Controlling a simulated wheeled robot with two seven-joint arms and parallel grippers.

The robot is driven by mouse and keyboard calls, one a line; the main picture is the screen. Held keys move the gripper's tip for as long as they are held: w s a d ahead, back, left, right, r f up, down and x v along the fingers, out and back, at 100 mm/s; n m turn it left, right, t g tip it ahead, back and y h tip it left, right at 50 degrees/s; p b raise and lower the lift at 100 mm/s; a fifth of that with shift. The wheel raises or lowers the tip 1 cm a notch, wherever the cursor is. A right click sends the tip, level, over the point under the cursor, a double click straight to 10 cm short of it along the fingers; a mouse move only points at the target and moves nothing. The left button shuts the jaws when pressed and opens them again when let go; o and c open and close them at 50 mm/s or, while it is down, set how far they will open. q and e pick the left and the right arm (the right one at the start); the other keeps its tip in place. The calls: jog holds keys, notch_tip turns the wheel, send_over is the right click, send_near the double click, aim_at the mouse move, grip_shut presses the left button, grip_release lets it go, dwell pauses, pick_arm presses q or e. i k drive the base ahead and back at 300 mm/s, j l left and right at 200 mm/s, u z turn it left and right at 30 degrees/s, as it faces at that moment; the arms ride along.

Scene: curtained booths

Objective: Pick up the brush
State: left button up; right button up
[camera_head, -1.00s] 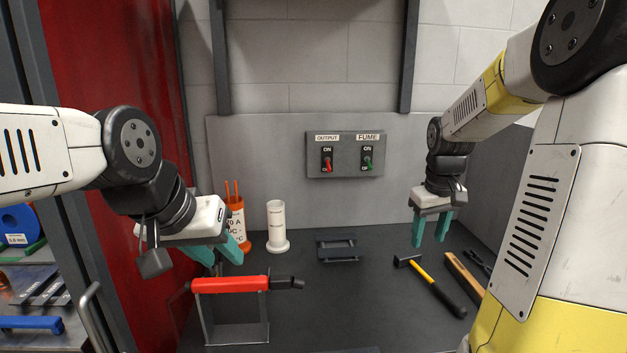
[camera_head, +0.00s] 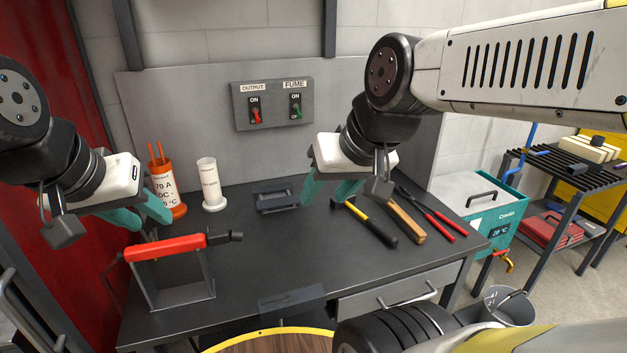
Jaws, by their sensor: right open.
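The brush (camera_head: 405,221) appears to be the long wooden-bodied tool lying on the dark workbench, between the hammer and the red-handled tool; its bristles are not visible. My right gripper (camera_head: 323,199) is open and empty, with its teal fingers pointing down. It is to the left of the brush, near the hammer's head, and apart from the brush. My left gripper (camera_head: 142,222) is at the left, just above the red-handled torch on its stand. Its teal fingers look spread, with nothing visible between them.
The hammer (camera_head: 374,224) lies just left of the brush, and the red-handled tool (camera_head: 437,217) just right. The torch (camera_head: 168,247) stands front left. A white cylinder (camera_head: 210,186) and an orange rod container (camera_head: 165,185) stand behind. The bench middle is clear.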

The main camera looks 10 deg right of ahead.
aim_at(391, 206)
jog(key=z, duration=1.25)
